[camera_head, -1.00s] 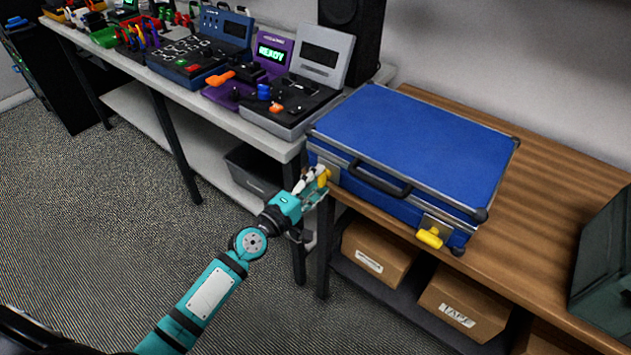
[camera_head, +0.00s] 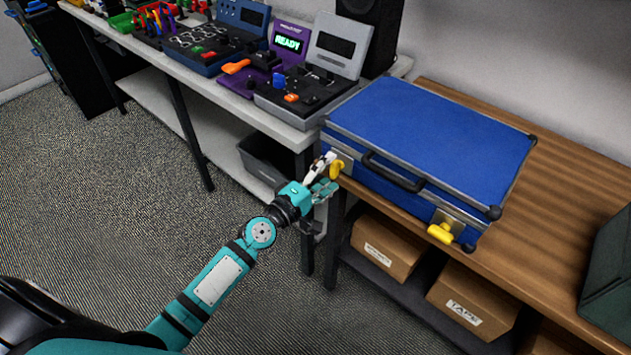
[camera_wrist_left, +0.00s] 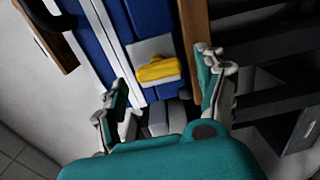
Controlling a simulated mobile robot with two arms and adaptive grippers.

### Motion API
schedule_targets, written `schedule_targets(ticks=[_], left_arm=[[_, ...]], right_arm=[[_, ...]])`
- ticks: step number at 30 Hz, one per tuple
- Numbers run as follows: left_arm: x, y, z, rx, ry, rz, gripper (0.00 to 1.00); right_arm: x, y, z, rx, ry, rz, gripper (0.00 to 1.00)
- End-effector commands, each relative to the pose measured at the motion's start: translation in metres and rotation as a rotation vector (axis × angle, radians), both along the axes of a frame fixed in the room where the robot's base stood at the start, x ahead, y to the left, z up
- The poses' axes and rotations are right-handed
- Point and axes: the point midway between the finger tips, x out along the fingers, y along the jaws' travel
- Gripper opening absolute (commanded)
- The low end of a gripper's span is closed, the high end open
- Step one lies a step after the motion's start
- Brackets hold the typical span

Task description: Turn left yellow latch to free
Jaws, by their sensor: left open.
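A closed blue case (camera_head: 430,140) lies on the wooden table, with a black handle (camera_head: 393,170) on its front. The left yellow latch (camera_head: 337,169) is on the case's front, near its left corner. A second yellow latch (camera_head: 440,233) is near the right front corner. My left gripper (camera_head: 326,170) is open at the left latch. In the left wrist view, the latch (camera_wrist_left: 158,69) lies ahead of and between the spread fingers (camera_wrist_left: 165,92), apart from both. My right gripper is not in view.
The wooden table (camera_head: 550,225) has bare space right of the case. A dark green box (camera_head: 608,270) stands at the right edge. Cardboard boxes (camera_head: 385,247) sit on the shelf below. A white bench (camera_head: 290,132) with several devices stands at left.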

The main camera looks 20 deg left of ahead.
Motion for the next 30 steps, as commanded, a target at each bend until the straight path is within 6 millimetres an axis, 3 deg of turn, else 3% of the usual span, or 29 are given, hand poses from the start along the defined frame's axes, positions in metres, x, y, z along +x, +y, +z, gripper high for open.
schedule_targets(ticks=[12, 18, 30], left_arm=[[-0.074, 0.027, -0.002, 0.009, 0.003, -0.003, 0.73], [-0.1, 0.036, -0.002, 0.004, 0.004, -0.001, 0.73], [-0.109, 0.04, 0.0, -0.001, 0.0, 0.0, 0.73]], right_arm=[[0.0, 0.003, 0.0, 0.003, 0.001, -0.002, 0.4], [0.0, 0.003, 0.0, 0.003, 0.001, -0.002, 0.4], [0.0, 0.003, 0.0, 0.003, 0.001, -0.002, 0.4]])
